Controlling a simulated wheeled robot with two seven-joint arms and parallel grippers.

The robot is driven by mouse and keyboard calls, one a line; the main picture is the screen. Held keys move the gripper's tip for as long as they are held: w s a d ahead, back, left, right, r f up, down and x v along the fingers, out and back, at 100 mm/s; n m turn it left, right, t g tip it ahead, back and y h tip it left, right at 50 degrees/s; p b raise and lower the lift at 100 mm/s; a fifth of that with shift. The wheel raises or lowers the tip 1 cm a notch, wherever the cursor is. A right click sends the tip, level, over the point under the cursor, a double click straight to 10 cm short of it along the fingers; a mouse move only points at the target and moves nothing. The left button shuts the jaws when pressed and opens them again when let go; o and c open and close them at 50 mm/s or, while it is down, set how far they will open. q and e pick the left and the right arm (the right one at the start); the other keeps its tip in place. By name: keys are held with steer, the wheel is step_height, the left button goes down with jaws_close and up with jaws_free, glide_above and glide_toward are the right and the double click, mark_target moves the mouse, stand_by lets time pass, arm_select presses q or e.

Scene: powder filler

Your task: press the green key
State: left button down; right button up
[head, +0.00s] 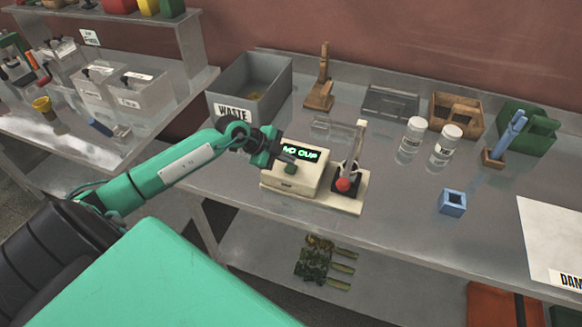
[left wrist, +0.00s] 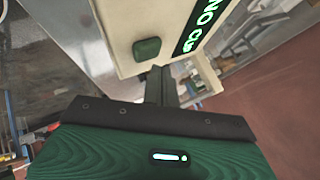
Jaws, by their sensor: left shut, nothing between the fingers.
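The powder filler (head: 295,176) is a cream box on the metal table, with a dark display (head: 299,153) reading "NO CUP" in green. The green key (head: 290,169) is on its front face. In the left wrist view the green key (left wrist: 147,48) shows as a rounded green block on the cream face. My left gripper (head: 284,157) is at the filler by the display, just above the key in the head view. In the left wrist view its fingertips (left wrist: 160,72) are together and empty, close beside the key. I cannot tell whether they touch the filler. My right gripper is not in view.
Right of the key, the filler's stand (head: 358,140) has a red knob (head: 343,184). A grey WASTE bin (head: 250,85) stands behind left. Two white-lidded jars (head: 445,145) and a blue square holder (head: 453,202) are to the right. The table between them is clear.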

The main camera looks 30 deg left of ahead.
mark_target(287, 168)
arm_select(q)
steer(key=shift+f, duration=0.15)
steer(key=shift+f, duration=0.3)
steer(key=shift+f, duration=0.4)
stand_by(0.8)
steer(key=shift+r, duration=0.1)
steer(key=shift+r+p, duration=0.75)
steer(key=shift+p, duration=0.35)
steer(key=shift+r, duration=0.1)
step_height(287, 168, up, 5)
steer(key=p, duration=0.5)
